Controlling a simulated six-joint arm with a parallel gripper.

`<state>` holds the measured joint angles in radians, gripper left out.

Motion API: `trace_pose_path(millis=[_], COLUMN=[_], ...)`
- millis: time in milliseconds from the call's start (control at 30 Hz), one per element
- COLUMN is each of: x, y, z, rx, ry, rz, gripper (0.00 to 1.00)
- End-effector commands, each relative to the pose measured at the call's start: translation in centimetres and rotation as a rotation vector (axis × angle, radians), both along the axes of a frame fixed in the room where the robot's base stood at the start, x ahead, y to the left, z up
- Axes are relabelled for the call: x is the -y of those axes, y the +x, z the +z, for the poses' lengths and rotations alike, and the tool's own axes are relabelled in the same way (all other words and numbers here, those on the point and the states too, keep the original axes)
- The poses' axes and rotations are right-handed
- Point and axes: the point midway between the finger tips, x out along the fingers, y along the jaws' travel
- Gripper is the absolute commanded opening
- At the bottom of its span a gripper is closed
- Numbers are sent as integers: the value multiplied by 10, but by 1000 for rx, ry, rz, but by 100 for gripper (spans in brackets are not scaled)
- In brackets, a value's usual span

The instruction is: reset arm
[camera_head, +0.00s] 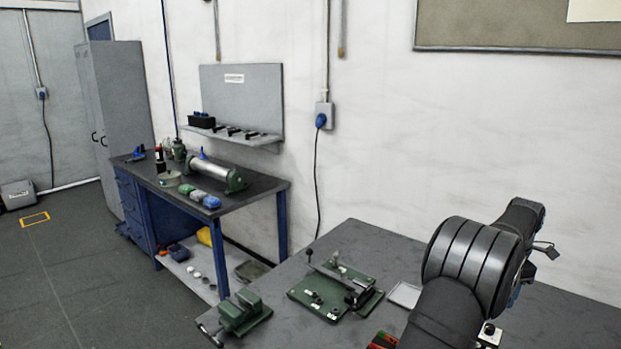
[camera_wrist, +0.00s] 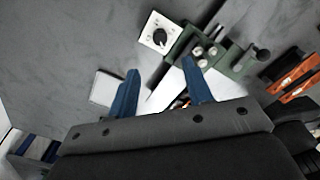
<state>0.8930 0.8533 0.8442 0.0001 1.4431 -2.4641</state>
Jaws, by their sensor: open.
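My gripper (camera_wrist: 160,66) shows in the wrist view with its two blue fingers spread apart and nothing between them. It hangs above the grey table (camera_wrist: 60,45), apart from the things on it. In the head view my dark arm reaches over the right part of the table, and my gripper is mostly hidden behind it. A green fixture with round metal knobs (camera_wrist: 206,52) and a white box with a black dial (camera_wrist: 159,33) lie beyond the fingertips in the wrist view.
On the near table are a green vise (camera_head: 240,313), a green device with a lever (camera_head: 335,288) and a pale square tray (camera_head: 405,295). Orange-and-black tools (camera_wrist: 295,75) lie at the wrist view's right. A blue-legged workbench (camera_head: 255,199) stands further back. Table surface at the wrist view's upper left is clear.

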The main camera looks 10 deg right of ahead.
Motion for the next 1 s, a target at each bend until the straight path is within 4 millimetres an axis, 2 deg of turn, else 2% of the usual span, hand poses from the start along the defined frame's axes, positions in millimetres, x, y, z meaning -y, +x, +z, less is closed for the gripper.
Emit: trace_pose_path(millis=[100,567,1000], x=[0,-1,0], y=[0,-1,0], z=[-26,-119,-114], rx=[-2,-3,-1], ry=[3,4,0], rz=[0,0,-361], gripper=[46,46,46])
